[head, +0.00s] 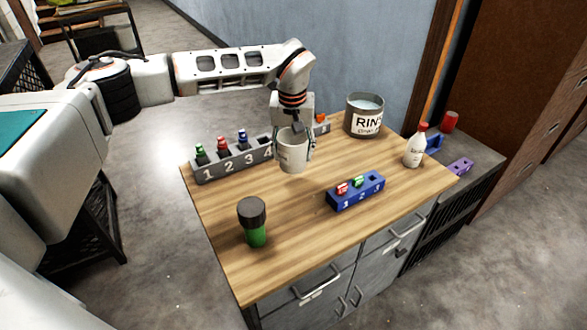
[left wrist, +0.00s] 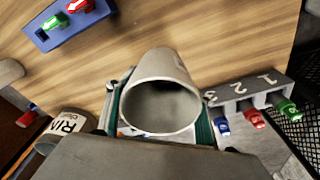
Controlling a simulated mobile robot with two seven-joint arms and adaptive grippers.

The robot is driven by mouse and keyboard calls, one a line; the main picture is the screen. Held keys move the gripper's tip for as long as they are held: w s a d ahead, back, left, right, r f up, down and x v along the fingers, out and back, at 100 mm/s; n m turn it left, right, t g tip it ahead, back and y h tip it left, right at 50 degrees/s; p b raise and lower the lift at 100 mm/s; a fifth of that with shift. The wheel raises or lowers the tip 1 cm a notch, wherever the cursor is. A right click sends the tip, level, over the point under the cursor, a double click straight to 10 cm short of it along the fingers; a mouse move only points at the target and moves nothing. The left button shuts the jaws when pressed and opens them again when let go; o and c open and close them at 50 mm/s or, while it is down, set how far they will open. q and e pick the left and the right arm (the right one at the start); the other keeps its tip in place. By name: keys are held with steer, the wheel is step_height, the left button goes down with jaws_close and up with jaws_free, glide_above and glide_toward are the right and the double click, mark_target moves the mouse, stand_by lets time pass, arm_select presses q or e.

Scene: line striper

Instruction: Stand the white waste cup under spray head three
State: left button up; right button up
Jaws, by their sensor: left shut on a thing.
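The rack holds a green piece (head: 200,151) at 1, a red piece (head: 222,144) at 2 and a blue piece (head: 242,136) at 3. A blue block (head: 356,194), also numbered 1 to 3, holds a red and a green piece; its slot at 3 looks empty. I cannot tell which are spray heads. My right gripper is out of view.
A rinse can (head: 364,117) stands at the back. A white bottle with a red cap (head: 415,148) stands at the right. A green jar with a dark lid (head: 253,222) stands at the front left. The wood between jar and blue block is clear.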

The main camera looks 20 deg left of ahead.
arm_select(q)
steer(key=shift+f, duration=3.2)
steer(key=o, duration=1.1)
steer(key=shift+f, duration=0.15)
